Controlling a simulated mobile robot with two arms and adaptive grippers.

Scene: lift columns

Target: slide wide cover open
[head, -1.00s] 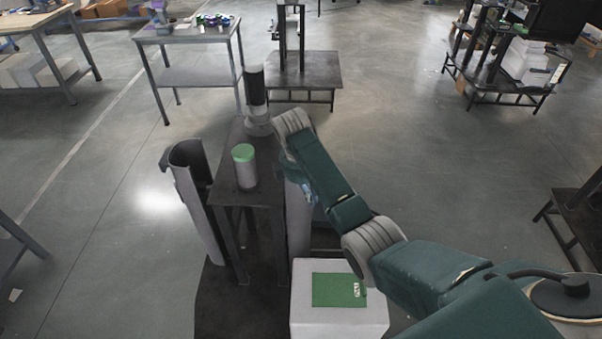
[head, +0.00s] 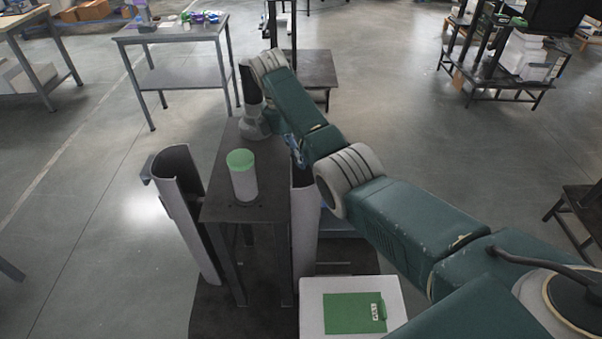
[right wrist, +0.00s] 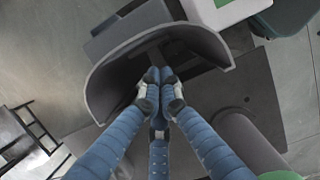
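A lift column stand (head: 243,209) stands in front of me with a green-topped white cylinder (head: 243,178) on it. A tall curved grey cover (head: 180,205) stands at its left side, apart from the tabletop. Another curved cover (head: 305,225) stands at its right side, its top partly hidden by my right arm. My right gripper (head: 294,150) is mostly hidden behind that arm. In the right wrist view its blue fingertips (right wrist: 157,83) are together inside the curve of a cover (right wrist: 120,65), by a dark bar. Contact is unclear. My left gripper is not visible.
A white box (head: 395,297) with a green clipboard (head: 352,313) stands right of the stand. A dark-and-grey cylinder (head: 252,125) stands at the stand's far end, partly behind my arm. Work tables (head: 175,33) stand farther back. Floor left of the stand is clear.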

